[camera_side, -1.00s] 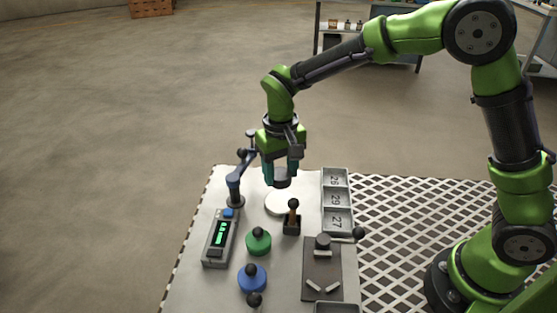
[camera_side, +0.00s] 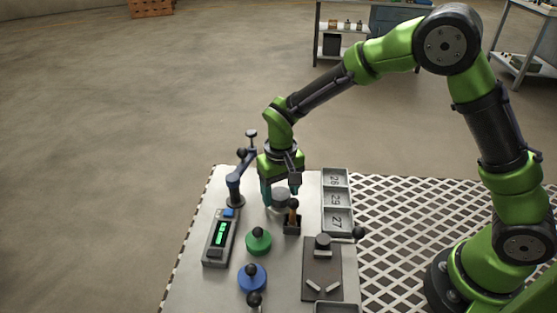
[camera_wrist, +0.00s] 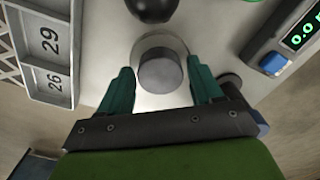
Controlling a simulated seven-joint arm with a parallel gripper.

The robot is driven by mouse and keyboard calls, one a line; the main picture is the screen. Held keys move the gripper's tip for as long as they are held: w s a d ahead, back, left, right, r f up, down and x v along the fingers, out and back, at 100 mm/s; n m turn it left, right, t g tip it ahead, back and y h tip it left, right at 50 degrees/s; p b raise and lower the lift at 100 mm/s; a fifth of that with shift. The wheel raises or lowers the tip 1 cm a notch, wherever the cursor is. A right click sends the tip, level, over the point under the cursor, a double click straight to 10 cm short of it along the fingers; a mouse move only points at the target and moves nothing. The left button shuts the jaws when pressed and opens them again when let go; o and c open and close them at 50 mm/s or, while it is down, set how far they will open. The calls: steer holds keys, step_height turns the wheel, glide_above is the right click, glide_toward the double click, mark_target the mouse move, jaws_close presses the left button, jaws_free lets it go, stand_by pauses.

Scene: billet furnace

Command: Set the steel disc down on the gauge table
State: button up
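The steel disc (camera_wrist: 160,72), a short grey cylinder, sits upright on the pale round gauge table (camera_wrist: 152,101) in the wrist view. In the side view the disc (camera_side: 281,199) is low between my fingers, and the gauge table is mostly hidden behind the gripper, the disc and a small block. My gripper (camera_wrist: 163,78) has its two teal fingers on either side of the disc, with narrow gaps showing, so it looks open. In the side view my gripper (camera_side: 281,195) is down at the table top.
A blue jointed stand (camera_side: 235,188) is close on the left. A black block with an upright handle (camera_side: 292,222) stands just in front. A meter with green digits (camera_side: 219,238), green (camera_side: 258,243) and blue (camera_side: 252,279) knobbed pieces are nearer. A numbered tray (camera_side: 337,198) lies right.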

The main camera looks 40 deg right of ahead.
mark_target(280, 193)
steer(key=shift+o, duration=0.7)
step_height(280, 193, up, 11)
steer(key=s+d+r+m+t+y, duration=0.1)
steer(key=s+d+r+t+y, duration=0.15)
steer(key=s+d+r, duration=0.6)
steer(key=s+d+r+t, duration=0.1)
steer(key=s+t, duration=0.3)
steer(key=s, duration=0.5)
steer(key=shift+s+d+r+m+t, duration=0.3)
steer(key=shift+s+r+m+t, duration=0.05)
steer(key=shift+m, duration=0.05)
